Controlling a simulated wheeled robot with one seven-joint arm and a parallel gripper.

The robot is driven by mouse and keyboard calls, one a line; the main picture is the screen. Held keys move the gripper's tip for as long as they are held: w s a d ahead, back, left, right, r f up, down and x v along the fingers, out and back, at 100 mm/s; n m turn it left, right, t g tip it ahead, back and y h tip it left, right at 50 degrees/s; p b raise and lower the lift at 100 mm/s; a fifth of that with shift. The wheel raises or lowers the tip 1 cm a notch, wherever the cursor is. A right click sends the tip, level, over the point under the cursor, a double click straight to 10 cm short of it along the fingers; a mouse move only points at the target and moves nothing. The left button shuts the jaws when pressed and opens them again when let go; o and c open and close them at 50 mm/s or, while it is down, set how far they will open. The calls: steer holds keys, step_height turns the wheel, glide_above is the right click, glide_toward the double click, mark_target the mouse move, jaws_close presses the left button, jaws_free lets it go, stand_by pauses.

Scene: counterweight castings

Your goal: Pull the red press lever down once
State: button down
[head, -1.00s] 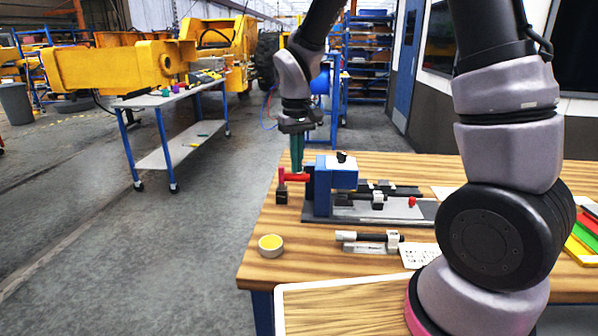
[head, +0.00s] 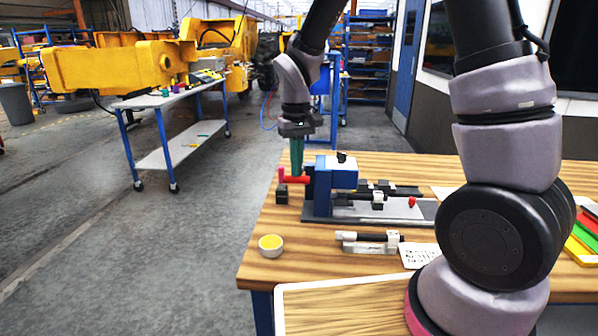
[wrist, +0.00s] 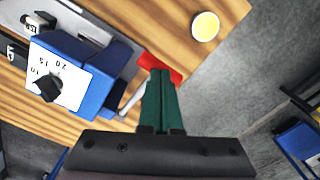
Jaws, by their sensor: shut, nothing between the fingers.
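The red press lever (head: 293,180) sticks out from the left side of the blue press (head: 335,174) on the wooden table. In the wrist view the red lever (wrist: 158,66) shows just beyond my fingertips, and the blue press body (wrist: 92,70) with its dial is at left. My gripper (head: 297,172) points down with its green fingers shut and empty. In the wrist view the gripper (wrist: 160,76) tips overlap the lever's red part. I cannot tell whether they touch it. A pale rod (wrist: 132,99) runs from the press toward the lever.
A small round cup with yellow content (head: 270,245) stands at the table's left front. A black-and-white fixture (head: 368,241) lies in front of the press. A dark block (head: 282,194) sits below the lever. The floor left of the table is open.

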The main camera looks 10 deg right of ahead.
mark_target(297, 182)
steer(key=shift+f, duration=2.55)
steer(key=shift+r, duration=4.55)
steer(key=shift+d, duration=0.1)
steer(key=s+d+r+m+t+y, duration=0.1)
steer(key=s+d+r+m+t, duration=0.2)
steer(key=s+d+r, duration=0.4)
steer(key=s+d+r+m+t+y, duration=0.1)
steer(key=s+d+r+m+t, duration=0.3)
steer(key=d+r, duration=0.7)
steer(key=s+m, duration=0.1)
steer(key=s, duration=0.1)
steer(key=shift+s+r, duration=0.4)
